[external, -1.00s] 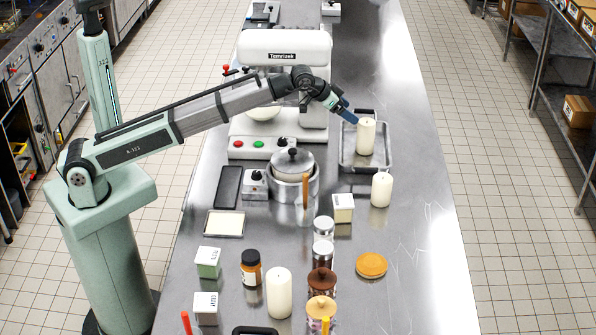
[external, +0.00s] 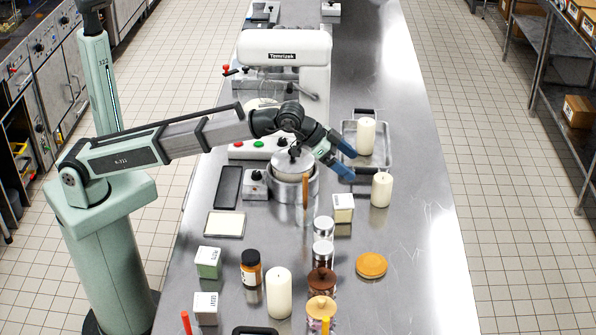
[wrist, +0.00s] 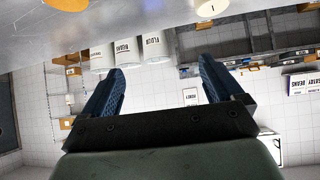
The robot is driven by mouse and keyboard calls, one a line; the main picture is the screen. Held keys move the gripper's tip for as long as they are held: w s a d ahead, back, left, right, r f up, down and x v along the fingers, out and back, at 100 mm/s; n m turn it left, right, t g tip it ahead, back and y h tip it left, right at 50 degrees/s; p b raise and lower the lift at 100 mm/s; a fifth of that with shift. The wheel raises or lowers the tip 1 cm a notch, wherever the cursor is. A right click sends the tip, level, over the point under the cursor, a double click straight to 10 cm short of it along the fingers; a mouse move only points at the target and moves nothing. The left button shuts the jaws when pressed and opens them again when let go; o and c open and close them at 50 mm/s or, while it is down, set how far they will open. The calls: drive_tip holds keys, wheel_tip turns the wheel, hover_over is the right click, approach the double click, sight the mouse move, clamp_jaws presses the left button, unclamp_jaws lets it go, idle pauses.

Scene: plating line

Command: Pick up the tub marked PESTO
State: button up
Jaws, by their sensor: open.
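Three small square tubs with labelled lids stand on the steel counter in the external view. One is green-sided (external: 208,264) at the left, one is white (external: 206,309) nearer the front left, and one is cream-sided (external: 343,213) right of the pot. Their lettering is too small to read, so I cannot tell which says PESTO. My gripper (external: 347,163) is open and empty, with blue fingers pointing right, above the counter beyond the cream tub. In the wrist view the open fingers (wrist: 161,78) have nothing between them, and no such tub is recognisable.
A metal tray (external: 378,158) holding a candle (external: 366,137) is close by the fingers. Another candle (external: 381,190) stands near. The lidded pot (external: 292,184) is below the wrist. Jars and a large candle (external: 279,293) crowd the front. The counter's right side is largely clear.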

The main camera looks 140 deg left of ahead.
drive_tip(key=w+d+r+m+t+h, duration=0.15)
drive_tip(key=w+d, duration=0.25)
drive_tip(key=d, duration=1)
drive_tip(key=m+g+h, duration=0.7)
drive_tip(key=m, duration=0.7)
hover_over(204, 257)
drive_tip(key=s+a, duration=0.1)
drive_tip(key=a, duration=0.1)
wheel_tip(204, 257, down, 7)
drive_tip(key=shift+s+a+r, duration=0.1)
drive_tip(key=shift+a+r, duration=0.05)
drive_tip(key=shift+s+f+m, duration=0.15)
drive_tip(key=shift+f+m, duration=0.05)
drive_tip(key=shift+m, duration=0.45)
drive_tip(key=shift+s+f+m, duration=0.15)
drive_tip(key=shift+f+m, duration=0.05)
drive_tip(key=shift+m, duration=0.4)
drive_tip(key=x, duration=0.8)
drive_tip(key=shift+d+r, duration=0.1)
drive_tip(key=shift+d, duration=0.1)
